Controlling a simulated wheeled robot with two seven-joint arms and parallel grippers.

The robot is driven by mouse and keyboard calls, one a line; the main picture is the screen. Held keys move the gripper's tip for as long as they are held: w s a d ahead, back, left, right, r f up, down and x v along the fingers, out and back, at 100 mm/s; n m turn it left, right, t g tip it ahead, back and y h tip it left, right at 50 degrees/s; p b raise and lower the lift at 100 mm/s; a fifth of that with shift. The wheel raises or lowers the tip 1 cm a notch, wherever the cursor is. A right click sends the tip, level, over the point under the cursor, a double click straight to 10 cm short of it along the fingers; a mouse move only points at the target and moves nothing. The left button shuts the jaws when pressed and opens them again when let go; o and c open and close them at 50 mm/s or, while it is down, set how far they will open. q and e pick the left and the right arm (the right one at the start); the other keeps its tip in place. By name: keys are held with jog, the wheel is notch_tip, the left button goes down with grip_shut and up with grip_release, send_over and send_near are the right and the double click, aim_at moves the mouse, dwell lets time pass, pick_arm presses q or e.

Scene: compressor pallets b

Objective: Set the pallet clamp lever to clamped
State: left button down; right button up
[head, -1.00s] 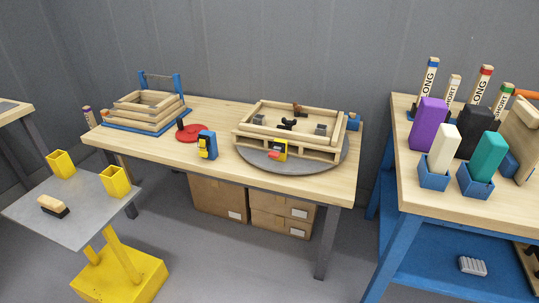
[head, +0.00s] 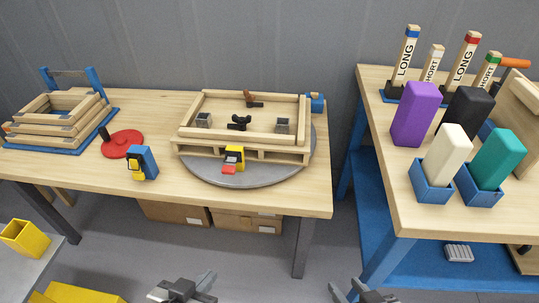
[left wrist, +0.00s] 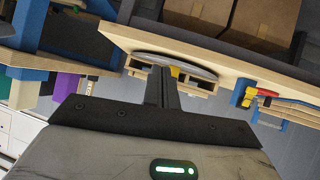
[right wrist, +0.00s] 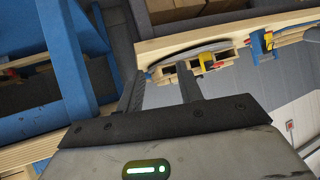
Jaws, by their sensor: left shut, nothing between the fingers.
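A wooden pallet (head: 187,148) with a raised wooden frame lies on a round grey turntable (head: 235,177). On its front edge is a black-and-yellow block with a red tab (head: 233,159), which looks like the clamp lever; its setting is too small to read. It also shows in the right wrist view as a red and yellow patch (right wrist: 205,60). My left gripper (head: 207,284) is shut and empty, low in front of the table; its fingers meet in the left wrist view (left wrist: 162,75). My right gripper (head: 347,289) is open and empty, to its right; its fingers stand apart in the right wrist view (right wrist: 162,80).
Left on the table (head: 80,178) are a blue-yellow device (head: 142,163), a red disc (head: 123,146) with a black handle, and stacked wooden frames on a blue base (head: 112,117). A second bench (head: 440,219) with coloured blocks stands right. Cardboard boxes lie under the table.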

jog(key=shift+o, duration=0.6)
jog(key=shift+s, duration=0.1)
pick_arm(q)
jog(key=w+a+n+t+y+b, duration=0.1)
jog(key=w+t+b, duration=0.7)
jog(key=w, duration=1)
jog(key=t+y, duration=0.1)
jog(key=t, duration=0.2)
jog(key=shift+w+r+t+b, duration=0.2)
jog(key=shift+r+t+b, duration=0.05)
jog(key=shift+t+b, duration=0.15)
pick_arm(e)
jog(key=f, duration=0.2)
jog(key=f+t, duration=0.1)
jog(key=shift+a+f+y, duration=0.1)
jog(key=shift+a+y, duration=0.2)
pick_arm(q)
jog(key=shift+a, duration=0.1)
